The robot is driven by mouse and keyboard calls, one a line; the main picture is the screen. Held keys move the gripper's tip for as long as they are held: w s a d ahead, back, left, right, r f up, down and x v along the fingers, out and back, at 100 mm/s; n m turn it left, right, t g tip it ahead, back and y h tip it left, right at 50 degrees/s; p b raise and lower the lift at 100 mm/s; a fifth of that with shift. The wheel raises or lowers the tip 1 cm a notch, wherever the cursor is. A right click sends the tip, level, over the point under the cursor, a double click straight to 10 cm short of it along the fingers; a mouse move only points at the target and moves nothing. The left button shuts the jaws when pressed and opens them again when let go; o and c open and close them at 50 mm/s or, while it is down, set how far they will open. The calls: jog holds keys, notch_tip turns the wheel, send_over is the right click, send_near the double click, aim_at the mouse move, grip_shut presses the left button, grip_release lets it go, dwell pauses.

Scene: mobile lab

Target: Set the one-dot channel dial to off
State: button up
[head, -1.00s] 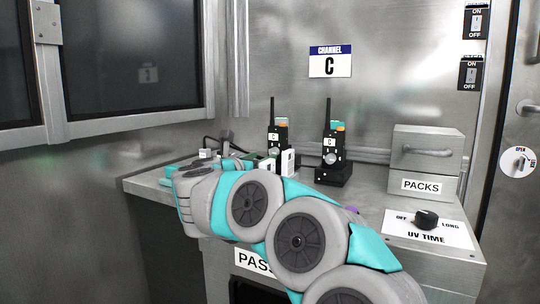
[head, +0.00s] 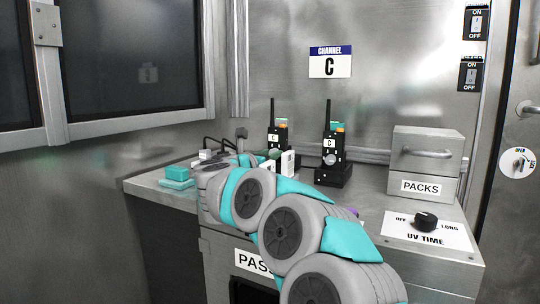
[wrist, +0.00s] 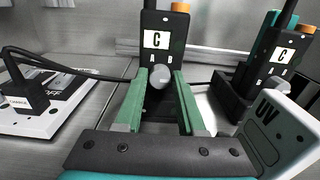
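Two black radios with white "C" labels stand upright on the counter. The left radio (head: 278,136) is centred in the wrist view (wrist: 172,28), and the right radio (head: 330,146) stands at the right there (wrist: 282,48). A round grey dial (wrist: 158,76) shows on the front of the left radio. My gripper (wrist: 159,80) is open, its two green fingers on either side of this dial, with small gaps seeming to remain. In the head view my arm hides most of the gripper. I cannot make out the dot marks.
A white plate with a black plug and cables (wrist: 35,100) lies at the left. A teal box (head: 176,178), a PACKS drawer (head: 428,160) and a UV TIME dial (head: 426,220) are also on the counter.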

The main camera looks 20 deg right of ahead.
grip_shut()
